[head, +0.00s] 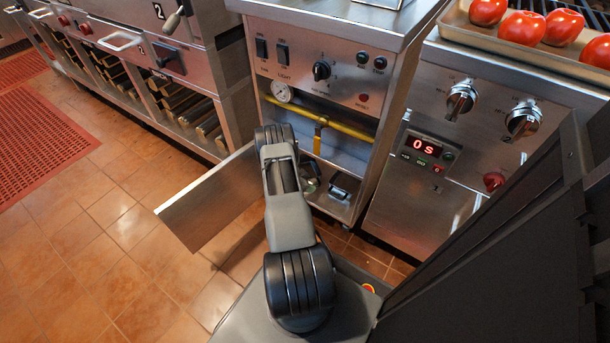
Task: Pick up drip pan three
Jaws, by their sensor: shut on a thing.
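I cannot pick out drip pan three for certain in the head view. My arm reaches forward over the open lower cabinet (350,157), and its upper links hide part of the opening. My gripper is not visible; the arm's far end blocks the view of it. Inside the cabinet, to the right of the arm, a dark handle-like part (341,190) shows low on the metal floor. A small greyish part (309,182) shows beside the arm; I cannot tell what it is.
The cabinet's metal door (208,199) stands open to the left. A yellow pipe (345,131) crosses the opening below a gauge (281,92). A grill with a timer display (424,146) and a tomato tray (455,24) is at right.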

